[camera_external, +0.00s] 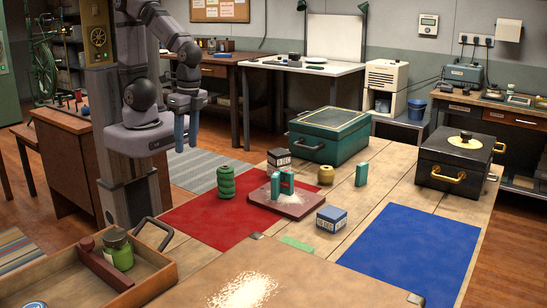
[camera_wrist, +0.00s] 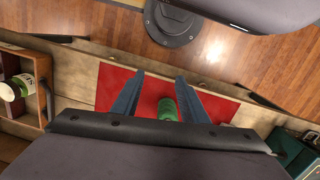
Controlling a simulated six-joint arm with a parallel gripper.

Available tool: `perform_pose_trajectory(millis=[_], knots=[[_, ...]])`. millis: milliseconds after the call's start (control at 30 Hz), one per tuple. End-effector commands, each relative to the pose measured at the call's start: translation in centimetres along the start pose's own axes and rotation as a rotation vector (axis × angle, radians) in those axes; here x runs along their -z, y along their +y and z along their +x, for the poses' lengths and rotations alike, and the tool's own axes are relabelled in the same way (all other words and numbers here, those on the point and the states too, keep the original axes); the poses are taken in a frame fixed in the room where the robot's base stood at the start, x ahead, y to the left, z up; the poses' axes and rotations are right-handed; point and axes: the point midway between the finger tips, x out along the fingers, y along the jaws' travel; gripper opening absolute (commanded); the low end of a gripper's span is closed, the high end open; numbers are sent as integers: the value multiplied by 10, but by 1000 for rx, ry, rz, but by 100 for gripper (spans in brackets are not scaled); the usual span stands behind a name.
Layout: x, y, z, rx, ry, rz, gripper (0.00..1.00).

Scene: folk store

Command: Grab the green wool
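The green wool (camera_external: 227,182) is a ribbed, stacked green roll standing upright on the red mat (camera_external: 188,214). It also shows in the wrist view (camera_wrist: 167,109), low between the two fingers and partly cut off by my gripper's body. My gripper (camera_external: 186,146) hangs with its blue fingers pointing down, above and to the left of the wool in the external view. In the wrist view the fingers of my gripper (camera_wrist: 159,76) are spread apart with nothing held between them. The wool is apart from both fingers.
A reddish board (camera_external: 300,206) with green blocks and white powder lies right of the wool. Small labelled boxes, a yellow roll (camera_external: 326,174) and a green chest (camera_external: 324,148) stand nearby. A wooden tray (camera_external: 155,267) holds a jar at front left. The blue mat (camera_external: 415,245) is clear.

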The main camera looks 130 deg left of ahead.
Motion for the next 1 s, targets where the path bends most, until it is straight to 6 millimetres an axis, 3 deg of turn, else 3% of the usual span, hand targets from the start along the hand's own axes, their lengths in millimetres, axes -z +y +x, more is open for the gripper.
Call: perform_pose_trajectory(millis=[267,467,667,1000], knots=[[-11,-2,16,-149,-203,-300,40],[-8,3,22,-385,-434,-649,40],[25,-6,9,-781,-691,-1043,40],[74,-69,-15,-1325,-883,-1346,40]])
